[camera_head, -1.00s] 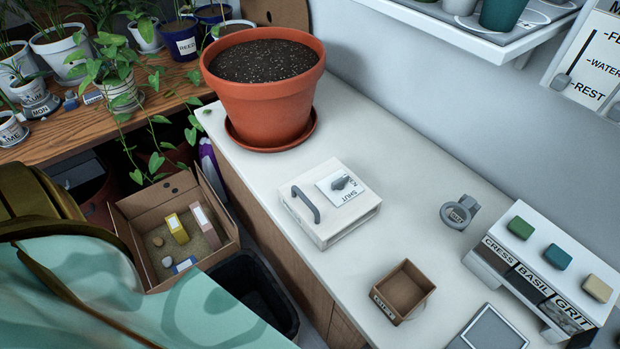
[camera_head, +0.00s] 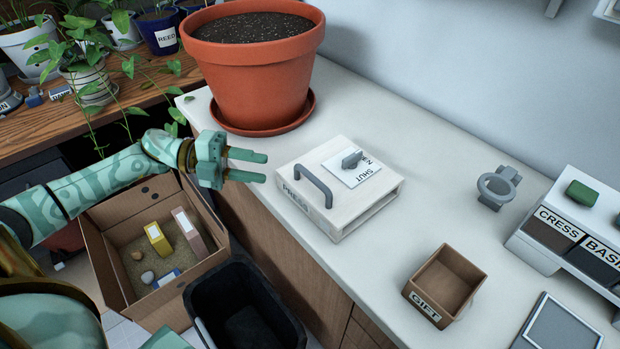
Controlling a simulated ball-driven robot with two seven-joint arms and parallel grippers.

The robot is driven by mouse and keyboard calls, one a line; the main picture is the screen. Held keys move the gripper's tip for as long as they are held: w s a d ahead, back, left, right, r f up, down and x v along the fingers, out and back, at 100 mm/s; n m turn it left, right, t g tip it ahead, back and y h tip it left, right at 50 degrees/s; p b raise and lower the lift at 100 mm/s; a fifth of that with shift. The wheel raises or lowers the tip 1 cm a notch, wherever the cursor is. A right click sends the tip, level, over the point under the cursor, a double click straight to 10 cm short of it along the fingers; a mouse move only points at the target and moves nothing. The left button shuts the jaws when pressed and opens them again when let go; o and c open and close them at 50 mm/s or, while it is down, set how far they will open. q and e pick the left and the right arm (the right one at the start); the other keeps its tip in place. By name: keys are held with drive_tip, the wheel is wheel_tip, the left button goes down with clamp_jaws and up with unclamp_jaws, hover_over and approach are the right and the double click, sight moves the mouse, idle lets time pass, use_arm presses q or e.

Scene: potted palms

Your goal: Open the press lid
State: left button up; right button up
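The press (camera_head: 345,222) is a flat white box on the white counter, with "PRESS" lettered on its front side. Its lid (camera_head: 330,165) lies flat on top and looks closed. A grey bar handle (camera_head: 313,186) stands at the lid's left edge. A grey knob (camera_head: 351,159) sits on a white plate marked "SHUT" and another word, partly hidden by the knob. My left gripper (camera_head: 256,167) is to the left of the handle, apart from it, with its two fingers spread and nothing between them. My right gripper is not in view.
A large terracotta pot (camera_head: 256,75) of soil stands just behind the press. To the right are a grey ring holder (camera_head: 497,187), a small "GIFT" box (camera_head: 447,284) and a labelled seed rack (camera_head: 560,235). A cardboard box (camera_head: 112,262) and dark bin (camera_head: 243,308) stand below the counter.

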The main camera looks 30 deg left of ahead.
sight(306, 176)
use_arm(q)
drive_tip(key=b+x, duration=0.1)
drive_tip(key=x, duration=1)
drive_tip(key=shift+w+d+b, duration=0.15)
drive_tip(key=shift+d+b, duration=0.15)
clamp_jaws()
